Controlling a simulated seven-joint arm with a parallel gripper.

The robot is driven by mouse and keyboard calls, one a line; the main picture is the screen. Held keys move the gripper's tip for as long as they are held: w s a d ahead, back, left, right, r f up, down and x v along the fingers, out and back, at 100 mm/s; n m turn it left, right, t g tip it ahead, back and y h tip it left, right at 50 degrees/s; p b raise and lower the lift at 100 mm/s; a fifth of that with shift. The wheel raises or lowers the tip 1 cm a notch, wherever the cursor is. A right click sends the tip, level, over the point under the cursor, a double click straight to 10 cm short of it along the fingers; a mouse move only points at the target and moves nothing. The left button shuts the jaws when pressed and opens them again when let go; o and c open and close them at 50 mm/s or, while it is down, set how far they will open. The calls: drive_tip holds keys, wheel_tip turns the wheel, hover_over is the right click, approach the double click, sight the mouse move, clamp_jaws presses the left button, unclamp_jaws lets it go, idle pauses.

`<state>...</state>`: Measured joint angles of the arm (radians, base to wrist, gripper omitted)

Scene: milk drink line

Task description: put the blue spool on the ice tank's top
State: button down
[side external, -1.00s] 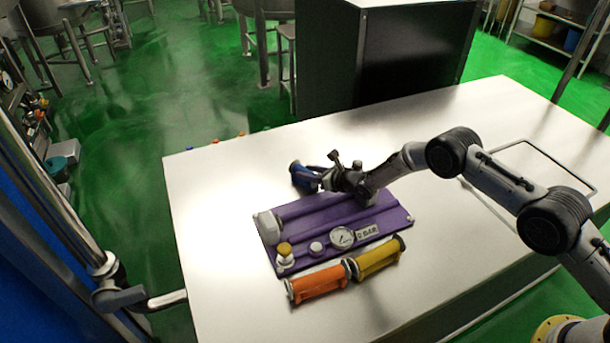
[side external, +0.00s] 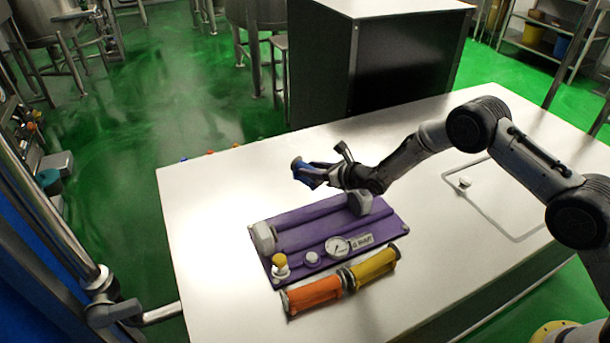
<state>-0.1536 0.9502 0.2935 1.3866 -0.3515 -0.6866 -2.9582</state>
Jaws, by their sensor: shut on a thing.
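The blue spool (side external: 306,174) is in my gripper (side external: 322,175), shut on it, above the far side of the white top (side external: 220,285). Part of the spool is hidden by the fingers. It looks raised clear of the surface, beyond the purple block. The white top is a broad flat surface of a large body, perhaps the ice tank; no label shows this. An orange spool (side external: 314,293) and a yellow spool (side external: 374,268) lie end to end along the near side of the purple block (side external: 320,215).
The purple block carries a gauge (side external: 337,246), a yellow-capped fitting (side external: 279,262) and white end caps. A rectangular outline with a small white knob (side external: 464,182) lies at right on the top. A dark cabinet (side external: 400,60) stands behind. The top's left part is bare.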

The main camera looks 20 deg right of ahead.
drive_tip(key=a+r+v, duration=0.1)
drive_tip(key=v, duration=1)
drive_tip(key=s+d+r+m+h, duration=0.1)
drive_tip(key=s+d+r, duration=0.2)
drive_tip(key=d+r, duration=0.75)
drive_tip(key=s+d, duration=0.2)
drive_tip(key=s, duration=0.8)
drive_tip(key=shift+s+r+t, duration=0.3)
drive_tip(key=shift+r, duration=0.05)
drive_tip(key=shift+d, duration=0.1)
